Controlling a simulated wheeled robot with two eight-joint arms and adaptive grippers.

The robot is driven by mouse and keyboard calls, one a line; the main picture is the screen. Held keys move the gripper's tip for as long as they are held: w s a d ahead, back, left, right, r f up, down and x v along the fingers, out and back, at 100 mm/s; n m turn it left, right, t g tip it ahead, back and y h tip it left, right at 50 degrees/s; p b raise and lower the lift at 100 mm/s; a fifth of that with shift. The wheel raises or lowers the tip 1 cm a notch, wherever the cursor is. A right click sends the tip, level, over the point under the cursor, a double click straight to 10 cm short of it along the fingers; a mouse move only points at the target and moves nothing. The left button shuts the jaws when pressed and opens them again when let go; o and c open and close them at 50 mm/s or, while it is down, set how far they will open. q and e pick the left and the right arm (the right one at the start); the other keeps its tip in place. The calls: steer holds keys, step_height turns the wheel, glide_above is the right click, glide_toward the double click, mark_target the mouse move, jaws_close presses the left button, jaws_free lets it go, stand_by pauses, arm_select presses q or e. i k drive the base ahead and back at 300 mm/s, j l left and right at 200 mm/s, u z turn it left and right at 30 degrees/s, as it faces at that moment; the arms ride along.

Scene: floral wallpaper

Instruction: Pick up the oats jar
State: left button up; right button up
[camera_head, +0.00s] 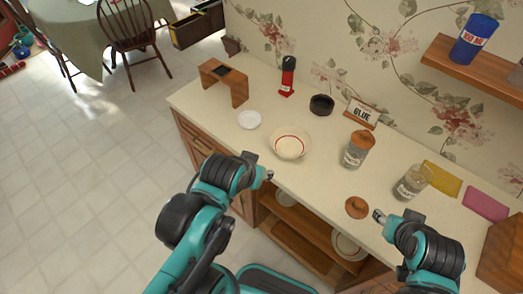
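Two clear glass jars with dark lettering stand on the counter. One jar (353,157) has a brown lid on; the other jar (409,185), to its right, is open at the top. The lettering is too small to read, so I cannot tell which is the oats jar. A round brown lid (357,208) lies near the counter's front edge. My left gripper (268,176) is at the front edge, below the bowl and apart from both jars. My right gripper (379,215) is just right of the loose lid, below and left of the open jar. Both grippers' finger openings are too small to judge.
Yellow (441,179) and pink (485,204) cloths lie at right. A wooden shelf (470,68) hangs above.

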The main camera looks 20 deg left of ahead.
mark_target(418, 177)
steer(key=k+u, duration=0.15)
steer(key=u, duration=0.3)
steer(key=z, duration=1.25)
steer(key=i+j+z, duration=0.15)
steer(key=i+j, duration=0.1)
steer(key=i, duration=0.05)
